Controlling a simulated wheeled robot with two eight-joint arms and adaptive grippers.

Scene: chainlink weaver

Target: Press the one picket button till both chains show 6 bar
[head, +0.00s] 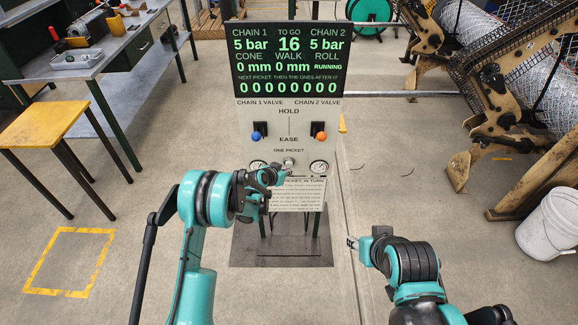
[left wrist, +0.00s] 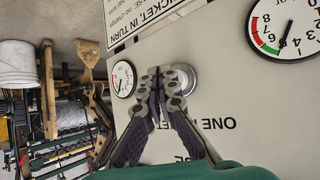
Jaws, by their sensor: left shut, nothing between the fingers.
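The control panel's screen (head: 288,60) reads 5 bar for both chain 1 and chain 2, 16 to go, and roll running. Below the words ONE PICKET is the round picket button (head: 289,161), which also shows in the left wrist view (left wrist: 186,78), partly covered by my fingers. Pressure gauges (head: 319,167) (head: 257,166) flank it. My left gripper (head: 283,174) is shut and empty, its fingertips (left wrist: 160,72) close in front of the button; I cannot tell whether they touch it. My right gripper (head: 351,242) is away from the panel, low and right; its opening is unclear.
A blue valve knob (head: 256,136) and an orange valve knob (head: 320,136) stand above the button. A yellow stool (head: 45,125) and workbench (head: 100,55) are at left. The weaving machine (head: 500,100) and a white bucket (head: 552,226) are at right. Floor around the panel is clear.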

